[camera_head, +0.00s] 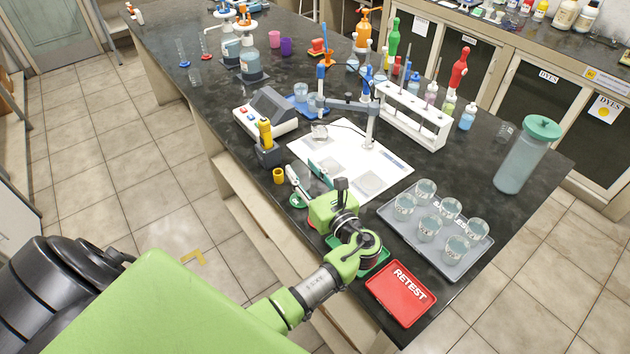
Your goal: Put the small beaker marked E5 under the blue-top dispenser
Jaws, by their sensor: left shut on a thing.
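My left gripper (310,183) reaches over the front edge of the bench beside the white mat. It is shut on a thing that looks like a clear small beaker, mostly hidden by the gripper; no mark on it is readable. The blue-top dispenser (231,49) stands at the far left of the bench, well away from the gripper, beside a similar dispenser with an orange top (249,64). Several glass beakers stand on a grey tray (391,217) to the right; their marks are too small to read. My right gripper is not in view.
A red RETEST tray (401,294) lies at the front right corner. A white mat (395,163) with a stand arm, a grey meter (265,113) and a yellow tool in a holder (268,152) lie between gripper and dispensers. A white bottle rack (412,118) stands behind.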

